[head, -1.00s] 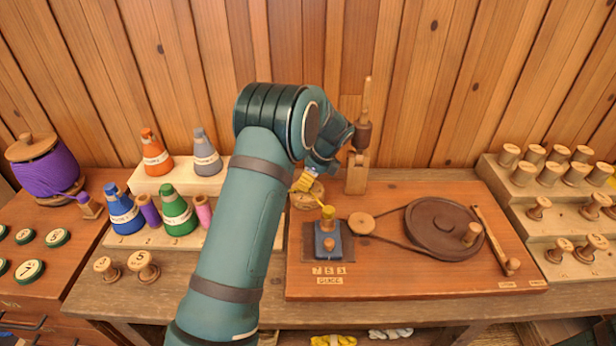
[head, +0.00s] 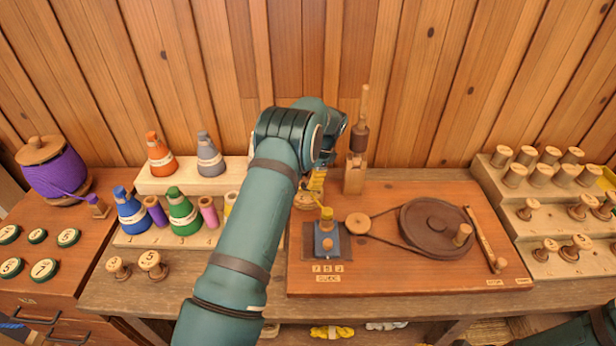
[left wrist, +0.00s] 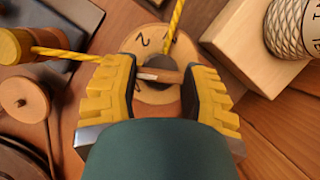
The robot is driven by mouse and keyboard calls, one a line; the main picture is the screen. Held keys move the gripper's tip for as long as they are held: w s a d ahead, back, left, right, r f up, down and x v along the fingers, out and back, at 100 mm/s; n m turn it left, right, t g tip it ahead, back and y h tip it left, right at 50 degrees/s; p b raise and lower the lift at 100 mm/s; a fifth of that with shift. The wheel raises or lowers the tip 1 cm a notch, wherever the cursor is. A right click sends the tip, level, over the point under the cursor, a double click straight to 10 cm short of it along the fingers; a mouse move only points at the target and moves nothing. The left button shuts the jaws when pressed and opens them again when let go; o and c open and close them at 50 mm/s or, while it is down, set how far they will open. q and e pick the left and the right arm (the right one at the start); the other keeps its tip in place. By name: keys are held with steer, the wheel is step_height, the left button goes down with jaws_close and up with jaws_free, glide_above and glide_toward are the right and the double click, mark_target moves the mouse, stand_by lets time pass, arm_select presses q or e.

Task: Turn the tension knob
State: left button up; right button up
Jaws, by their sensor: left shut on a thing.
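The tension knob (left wrist: 160,75), a dark cap with a wooden bar across it, sits on a round pale dial plate with painted numbers in the left wrist view. A 2 shows near its upper left rim. My left gripper (left wrist: 158,88) has its yellow-padded fingers on either side of the knob, shut on its bar. In the head view my left gripper (head: 317,183) is above the dial plate (head: 306,201), and the knob is hidden behind it. My right gripper is not in view.
Yellow yarn (left wrist: 62,53) runs from a yellow-wound spool (left wrist: 14,46) toward the dial. A wooden block (left wrist: 250,45) with a ribbed post stands close by at the right. On the board are a small pulley (head: 358,224) and a large brown wheel (head: 436,228). Cones of thread stand left.

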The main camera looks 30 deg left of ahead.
arm_select(q)
steer(key=n, duration=0.2)
steer(key=n+h, duration=0.1)
steer(key=n, duration=0.1)
steer(key=shift+n+g+h, duration=0.3)
steer(key=shift+g, duration=0.1)
steer(key=shift+n+h, duration=0.9)
steer(key=shift+n, duration=1.4)
steer(key=shift+f, duration=0.1)
steer(key=o, duration=1.2)
steer(key=shift+a, duration=0.1)
steer(key=shift+w, duration=0.1)
steer(key=v, duration=0.7)
steer(key=shift+r, duration=0.35)
